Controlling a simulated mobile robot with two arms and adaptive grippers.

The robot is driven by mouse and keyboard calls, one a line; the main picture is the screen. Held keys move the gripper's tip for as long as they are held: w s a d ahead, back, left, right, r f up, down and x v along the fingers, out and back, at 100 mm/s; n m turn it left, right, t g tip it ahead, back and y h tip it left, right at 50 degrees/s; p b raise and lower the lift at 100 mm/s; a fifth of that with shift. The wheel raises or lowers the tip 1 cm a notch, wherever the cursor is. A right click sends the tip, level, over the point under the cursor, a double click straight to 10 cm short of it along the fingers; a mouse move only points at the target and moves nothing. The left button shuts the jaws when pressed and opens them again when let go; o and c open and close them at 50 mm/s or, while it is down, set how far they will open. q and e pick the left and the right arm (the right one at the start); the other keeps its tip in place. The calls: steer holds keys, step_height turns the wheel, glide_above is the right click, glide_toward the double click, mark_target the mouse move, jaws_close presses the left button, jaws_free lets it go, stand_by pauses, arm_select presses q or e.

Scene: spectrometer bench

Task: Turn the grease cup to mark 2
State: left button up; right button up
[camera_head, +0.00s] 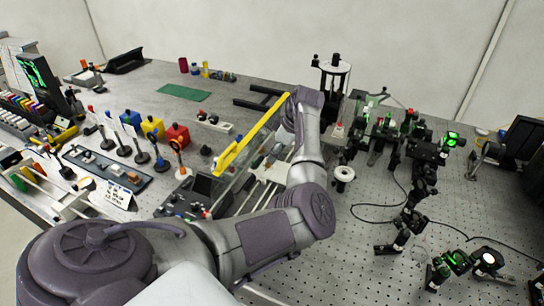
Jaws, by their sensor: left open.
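My left arm reaches in from the lower left and bends up over the middle of the bench. My left gripper (272,156) is small and partly hidden beside the arm, above the area behind the yellow bar; it is open, and I see nothing held in it. I cannot pick out the grease cup or its marks with certainty. A small white round part with a dark centre (344,174) stands just right of my arm, apart from the gripper. My right gripper is not in view.
A yellow bar (232,152) runs along a panel left of the gripper. Optical mounts (428,150) crowd the right, with a cable on the perforated bench top (345,235). Coloured blocks (177,135) and upright holders fill the left. A green mat (185,92) lies at the back.

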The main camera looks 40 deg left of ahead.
arm_select(q)
steer(key=s+v, duration=0.1)
steer(key=v, duration=0.6)
steer(key=shift+w+r, duration=0.25)
steer(key=shift+w, duration=0.25)
steer(key=shift+d, duration=0.1)
